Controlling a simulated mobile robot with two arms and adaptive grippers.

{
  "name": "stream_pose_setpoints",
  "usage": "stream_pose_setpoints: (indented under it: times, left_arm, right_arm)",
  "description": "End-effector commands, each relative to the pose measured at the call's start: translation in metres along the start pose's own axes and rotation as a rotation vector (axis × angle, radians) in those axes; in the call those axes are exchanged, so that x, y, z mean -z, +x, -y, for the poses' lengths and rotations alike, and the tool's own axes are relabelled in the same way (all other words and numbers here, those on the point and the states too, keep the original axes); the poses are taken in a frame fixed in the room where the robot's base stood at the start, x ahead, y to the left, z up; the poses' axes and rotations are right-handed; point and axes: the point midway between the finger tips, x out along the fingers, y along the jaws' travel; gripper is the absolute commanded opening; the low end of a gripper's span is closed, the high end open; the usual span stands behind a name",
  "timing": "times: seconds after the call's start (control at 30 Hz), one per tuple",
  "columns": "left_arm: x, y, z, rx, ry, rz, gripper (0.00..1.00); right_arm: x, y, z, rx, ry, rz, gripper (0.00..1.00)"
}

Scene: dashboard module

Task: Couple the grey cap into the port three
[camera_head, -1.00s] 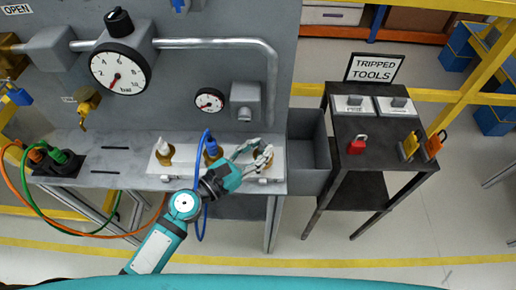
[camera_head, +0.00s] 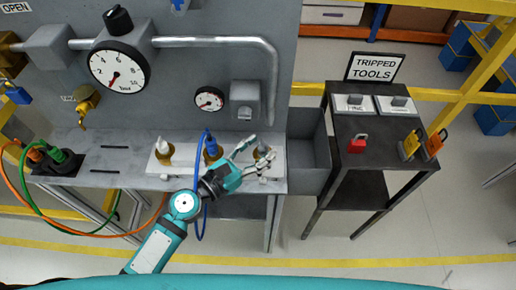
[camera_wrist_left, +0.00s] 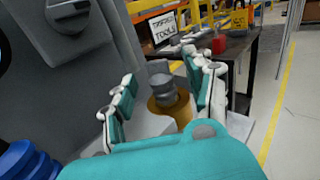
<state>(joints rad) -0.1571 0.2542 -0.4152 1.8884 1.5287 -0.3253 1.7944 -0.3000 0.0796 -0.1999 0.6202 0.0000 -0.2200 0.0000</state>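The grey cap (camera_wrist_left: 162,86) stands in the brass ring of port three (camera_wrist_left: 178,110), the rightmost port on the white strip. In the head view the grey cap (camera_head: 263,153) shows small at the strip's right end. I cannot tell whether it is fully seated. My left gripper (camera_head: 260,158) is open, with its fingers spread either side of the cap. In the left wrist view the gripper (camera_wrist_left: 166,98) has a visible gap between each finger and the cap. My right gripper is not in view.
Port one holds a white plug (camera_head: 162,146), and port two a blue plug (camera_head: 211,146) with a blue hose. A grey bin (camera_head: 308,155) is right of the bench. The gauge panel (camera_head: 190,75) rises behind. A dark tool table (camera_head: 375,150) stands further right.

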Motion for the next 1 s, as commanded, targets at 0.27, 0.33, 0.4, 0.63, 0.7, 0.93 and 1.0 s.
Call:
stream_pose_setpoints:
  times: [0.27, 0.33, 0.4, 0.63, 0.7, 0.93, 1.0]
  left_arm:
    - [0.001, -0.008, 0.000, -0.001, 0.000, -0.002, 0.53]
    - [0.001, -0.018, 0.000, 0.000, 0.000, -0.003, 0.53]
    - [0.001, -0.032, 0.000, 0.000, -0.001, -0.004, 0.53]
    - [0.001, -0.082, 0.001, -0.001, -0.004, -0.003, 0.53]
    - [0.001, -0.094, 0.001, -0.001, -0.003, -0.003, 0.53]
    - [0.000, -0.118, 0.000, -0.001, 0.000, -0.001, 0.53]
    - [0.000, -0.120, 0.000, -0.001, 0.000, -0.001, 0.53]
  right_arm:
    - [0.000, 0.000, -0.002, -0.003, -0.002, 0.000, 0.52]
    - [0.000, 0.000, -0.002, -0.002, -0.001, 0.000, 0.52]
    - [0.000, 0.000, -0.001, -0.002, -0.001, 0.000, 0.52]
    - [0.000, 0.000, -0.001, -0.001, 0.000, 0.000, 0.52]
    - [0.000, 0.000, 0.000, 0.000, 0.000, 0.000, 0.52]
    - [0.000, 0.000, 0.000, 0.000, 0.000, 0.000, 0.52]
    - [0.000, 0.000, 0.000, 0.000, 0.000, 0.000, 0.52]
